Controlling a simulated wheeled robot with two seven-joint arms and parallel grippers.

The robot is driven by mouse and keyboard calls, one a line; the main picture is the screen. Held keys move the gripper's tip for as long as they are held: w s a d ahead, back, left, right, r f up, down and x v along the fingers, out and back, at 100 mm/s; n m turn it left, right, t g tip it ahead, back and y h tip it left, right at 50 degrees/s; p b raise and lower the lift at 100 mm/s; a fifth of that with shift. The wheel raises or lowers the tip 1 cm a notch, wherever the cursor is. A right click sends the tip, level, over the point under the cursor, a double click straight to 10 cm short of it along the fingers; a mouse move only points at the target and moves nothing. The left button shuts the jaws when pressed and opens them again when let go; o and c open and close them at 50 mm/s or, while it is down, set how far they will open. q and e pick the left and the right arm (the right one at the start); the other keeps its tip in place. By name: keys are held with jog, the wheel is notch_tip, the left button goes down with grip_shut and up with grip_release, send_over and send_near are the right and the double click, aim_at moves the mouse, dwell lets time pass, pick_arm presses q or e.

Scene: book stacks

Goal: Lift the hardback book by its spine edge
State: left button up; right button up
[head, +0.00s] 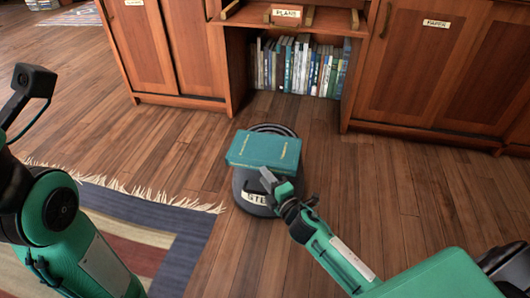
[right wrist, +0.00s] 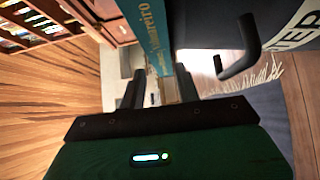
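The teal hardback book (head: 264,151) lies flat on a round dark step stool (head: 243,187) with a white label. My right gripper (head: 268,178) is at the near right edge of the book. In the right wrist view the book's teal spine (right wrist: 150,35), with gold lettering, runs towards the space between the two dark fingers (right wrist: 160,88). The fingers stand apart, with a gap showing beside the spine. I cannot tell whether either finger touches the book. My left arm is at the left of the head view, but its fingers do not show.
A wooden cabinet (head: 180,45) with a low shelf of upright books (head: 297,67) stands behind the stool. A striped, fringed rug (head: 150,215) lies at the lower left. The wooden floor (head: 400,185) to the right of the stool is clear.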

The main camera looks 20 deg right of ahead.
aim_at(256, 165)
jog(key=shift+w+a+b, duration=0.25)
jog(key=shift+w+b, duration=0.1)
jog(key=shift+w, duration=1.3)
jog(key=shift+w+a+b, duration=0.2)
jog(key=shift+w+b, duration=0.15)
jog(key=shift+w, duration=1.3)
grip_shut()
